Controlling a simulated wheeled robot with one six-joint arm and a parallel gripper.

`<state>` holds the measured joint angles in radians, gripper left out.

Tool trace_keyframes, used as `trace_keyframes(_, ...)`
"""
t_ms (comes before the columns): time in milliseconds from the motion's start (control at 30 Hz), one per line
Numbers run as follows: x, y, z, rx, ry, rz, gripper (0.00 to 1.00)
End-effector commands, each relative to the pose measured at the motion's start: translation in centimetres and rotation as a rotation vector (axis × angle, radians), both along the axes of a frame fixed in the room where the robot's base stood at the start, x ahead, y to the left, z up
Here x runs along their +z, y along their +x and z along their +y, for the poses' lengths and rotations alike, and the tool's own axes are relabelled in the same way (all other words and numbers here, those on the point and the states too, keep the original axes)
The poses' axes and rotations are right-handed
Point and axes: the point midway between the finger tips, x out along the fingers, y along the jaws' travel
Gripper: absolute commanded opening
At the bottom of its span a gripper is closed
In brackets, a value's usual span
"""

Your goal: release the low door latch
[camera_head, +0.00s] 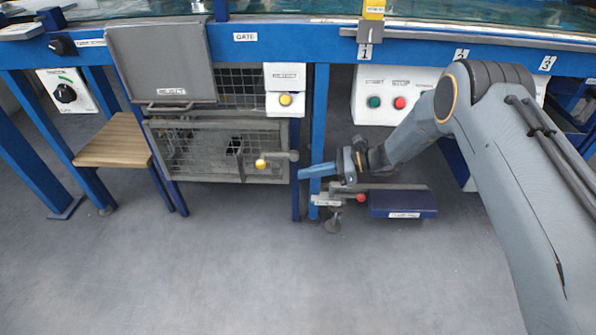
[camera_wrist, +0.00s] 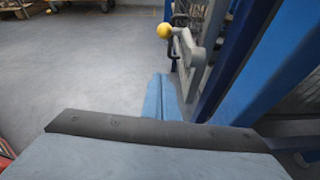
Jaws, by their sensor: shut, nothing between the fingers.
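The low mesh door (camera_head: 190,124) is a grey-framed wire panel under the blue frame, and it looks shut. Its latch (camera_head: 282,156) is a grey bar at the door's right side with a yellow knob (camera_head: 261,163). The latch (camera_wrist: 190,48) and yellow knob (camera_wrist: 164,30) also show in the wrist view, ahead of my fingers. My gripper (camera_head: 301,174) is shut and empty. Its blue fingers point left in the head view, just right of and slightly below the latch, apart from the knob. The wrist view shows the closed fingers (camera_wrist: 161,95) together.
A blue post (camera_head: 318,120) stands close by my gripper. A blue pedal (camera_head: 403,203) and a red knob (camera_head: 361,198) sit low behind it. A control box (camera_head: 372,113) with green and red buttons hangs above. A wooden stool (camera_head: 113,148) stands left. The floor in front is clear.

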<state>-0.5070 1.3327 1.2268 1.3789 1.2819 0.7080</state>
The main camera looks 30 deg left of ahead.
Motion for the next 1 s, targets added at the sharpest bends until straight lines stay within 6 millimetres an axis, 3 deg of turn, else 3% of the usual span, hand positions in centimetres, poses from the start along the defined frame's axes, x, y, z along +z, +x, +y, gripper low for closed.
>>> trace_keyframes(433, -3.1, -4.0, 7.1, 0.003, 0.000, 0.000, 0.00)
trace_keyframes(700, -0.1, -4.5, 8.8, 0.001, 0.003, 0.000, 0.00)
trace_keyframes(1000, 0.5, -4.7, 9.1, 0.001, 0.001, 0.001, 0.00)
